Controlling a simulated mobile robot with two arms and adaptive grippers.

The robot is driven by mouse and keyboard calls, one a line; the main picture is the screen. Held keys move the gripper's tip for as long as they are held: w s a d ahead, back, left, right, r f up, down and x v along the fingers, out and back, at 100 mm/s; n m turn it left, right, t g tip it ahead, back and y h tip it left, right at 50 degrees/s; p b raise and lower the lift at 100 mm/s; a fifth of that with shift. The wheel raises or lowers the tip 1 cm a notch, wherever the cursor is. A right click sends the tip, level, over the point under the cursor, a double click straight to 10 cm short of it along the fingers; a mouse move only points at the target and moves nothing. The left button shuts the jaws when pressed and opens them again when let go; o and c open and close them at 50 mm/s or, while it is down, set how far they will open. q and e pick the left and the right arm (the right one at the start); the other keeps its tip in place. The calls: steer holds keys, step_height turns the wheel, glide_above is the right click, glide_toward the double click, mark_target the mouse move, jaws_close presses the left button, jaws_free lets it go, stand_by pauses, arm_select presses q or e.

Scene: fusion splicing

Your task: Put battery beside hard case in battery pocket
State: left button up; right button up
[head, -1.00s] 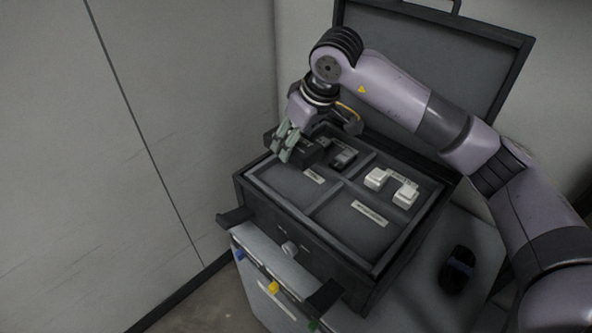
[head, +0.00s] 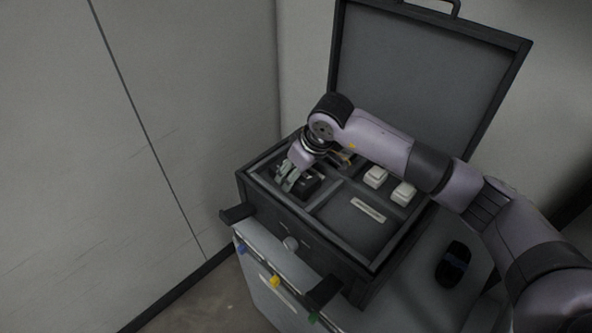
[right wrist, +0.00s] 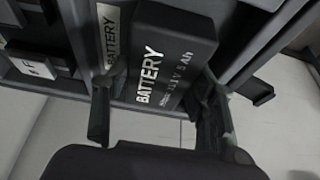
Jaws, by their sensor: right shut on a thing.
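The battery (right wrist: 172,50) is a dark block with white "BATTERY" lettering. My right gripper (right wrist: 155,112) is shut on it, with one finger on each side. In the head view the right gripper (head: 288,181) points down at the left section of the open hard case (head: 333,256), with the dark battery (head: 308,184) at its fingers. A white label reading "BATTERY" (right wrist: 111,35) lies just beside the battery in the right wrist view. The battery is at the pocket, low in or just over it; its underside is hidden, so I cannot tell whether it touches the floor.
Two white blocks (head: 375,176) (head: 403,194) sit in the right section. The front section, with a white label (head: 368,210), is otherwise clear. The raised lid (head: 430,75) stands behind. A black object (head: 454,264) lies on the cart top to the right.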

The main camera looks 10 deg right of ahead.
steer(key=o, duration=1.3)
steer(key=shift+r, duration=0.2)
steer(key=b+v, duration=0.2)
steer(key=v, duration=0.9)
steer(key=shift+s+r, duration=0.25)
steer(key=shift+r, duration=0.05)
